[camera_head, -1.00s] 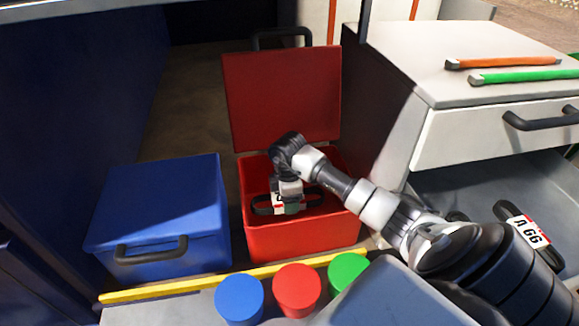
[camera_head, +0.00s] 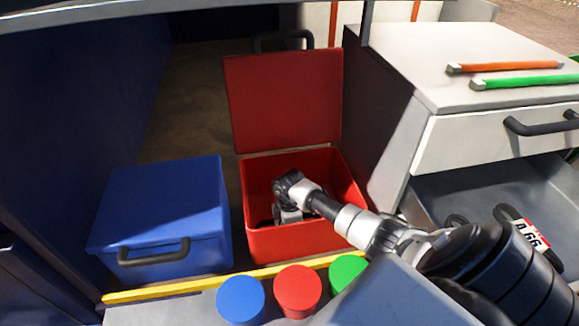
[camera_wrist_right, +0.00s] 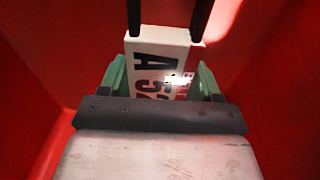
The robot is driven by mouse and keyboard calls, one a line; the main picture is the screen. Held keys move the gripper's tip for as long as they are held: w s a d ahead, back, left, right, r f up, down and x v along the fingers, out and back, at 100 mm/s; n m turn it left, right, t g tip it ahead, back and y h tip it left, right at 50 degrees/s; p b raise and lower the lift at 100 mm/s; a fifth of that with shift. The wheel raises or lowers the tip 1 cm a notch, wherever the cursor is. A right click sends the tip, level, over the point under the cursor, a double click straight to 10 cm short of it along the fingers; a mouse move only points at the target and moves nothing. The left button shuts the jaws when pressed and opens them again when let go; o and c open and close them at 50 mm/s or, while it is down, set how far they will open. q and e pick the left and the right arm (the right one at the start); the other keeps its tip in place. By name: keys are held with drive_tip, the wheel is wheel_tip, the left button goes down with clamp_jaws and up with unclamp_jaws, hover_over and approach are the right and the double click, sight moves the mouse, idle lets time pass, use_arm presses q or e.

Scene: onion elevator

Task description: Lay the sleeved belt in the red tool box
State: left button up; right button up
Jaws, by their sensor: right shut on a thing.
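The red tool box (camera_head: 303,241) stands open on the floor with its lid (camera_head: 283,100) raised at the back. My right gripper (camera_head: 288,215) is down inside the box. In the right wrist view, the right gripper (camera_wrist_right: 162,85) is shut on the white sleeve of the sleeved belt (camera_wrist_right: 150,48), printed "A 52". Two black strands of the belt run up from the sleeve, with red box walls on both sides. In the head view the belt is mostly hidden by the wrist and front wall. I cannot tell whether it touches the bottom. My left gripper is not in view.
A closed blue box (camera_head: 158,215) stands left of the red one. An open drawer (camera_head: 470,185) at right holds another belt, sleeve "A 66" (camera_head: 533,233). Orange (camera_head: 505,67) and green (camera_head: 525,78) bars lie on the cabinet. Blue, red and green round caps are in front.

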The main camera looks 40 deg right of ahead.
drive_tip(key=shift+f, duration=0.15)
drive_tip(key=o, duration=1)
drive_tip(key=shift+r, duration=0.45)
wheel_tip(320, 180, up, 12)
drive_tip(key=shift+f+b, duration=0.25)
drive_tip(key=shift+b, duration=0.6)
